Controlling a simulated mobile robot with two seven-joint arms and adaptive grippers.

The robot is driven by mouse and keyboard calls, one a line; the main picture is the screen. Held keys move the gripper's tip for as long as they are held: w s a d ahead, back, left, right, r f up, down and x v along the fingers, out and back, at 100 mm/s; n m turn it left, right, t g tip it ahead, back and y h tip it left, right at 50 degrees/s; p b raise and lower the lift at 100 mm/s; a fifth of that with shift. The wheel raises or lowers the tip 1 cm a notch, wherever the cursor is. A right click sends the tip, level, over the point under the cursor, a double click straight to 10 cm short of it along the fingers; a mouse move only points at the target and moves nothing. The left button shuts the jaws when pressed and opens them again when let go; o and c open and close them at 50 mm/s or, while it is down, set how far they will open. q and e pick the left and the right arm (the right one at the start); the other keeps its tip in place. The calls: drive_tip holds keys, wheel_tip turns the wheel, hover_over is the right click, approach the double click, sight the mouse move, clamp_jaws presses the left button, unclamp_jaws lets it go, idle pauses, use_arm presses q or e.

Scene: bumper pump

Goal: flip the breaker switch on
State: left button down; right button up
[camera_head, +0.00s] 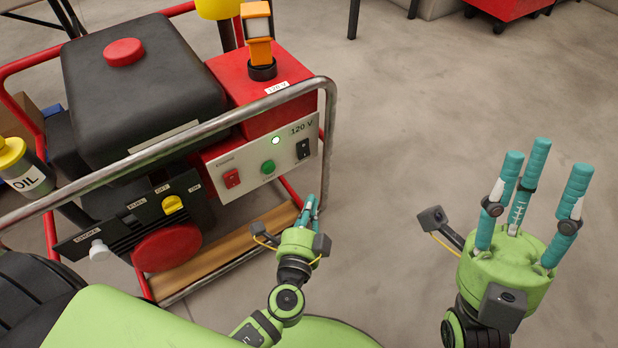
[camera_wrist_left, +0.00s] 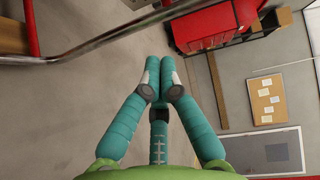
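A generator stands at left in the head view. Its pale control panel (camera_head: 260,160) carries a black switch (camera_head: 303,148) at the right under a "120 V" label, a green round button (camera_head: 268,167) in the middle and a red switch (camera_head: 232,178) at the left. The black switch looks like the breaker; its position is too small to tell. My left gripper (camera_head: 312,205) is below and slightly right of the panel, apart from it, fingers pointing up. In the left wrist view its fingertips (camera_wrist_left: 160,65) meet with nothing between them. My right gripper (camera_head: 530,180) is open and empty at right.
A metal frame bar (camera_head: 200,125) runs around the generator above the panel, and bends down right of it. A fuel and choke panel (camera_head: 130,215) sits at lower left. An orange-handled device (camera_head: 257,30) stands on the red housing.

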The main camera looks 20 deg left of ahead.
use_arm(q)
approach(304, 149)
drive_tip(key=w+d+f, duration=0.2)
drive_tip(key=w+d, duration=0.2)
drive_tip(key=w, duration=0.1)
drive_tip(key=shift+w+a+f, duration=0.15)
drive_tip(key=shift+w+a, duration=0.3)
drive_tip(key=shift+a, duration=0.3)
drive_tip(key=shift+w+a+f, duration=0.1)
drive_tip(key=shift+w+a, duration=0.4)
drive_tip(key=shift+a, duration=0.3)
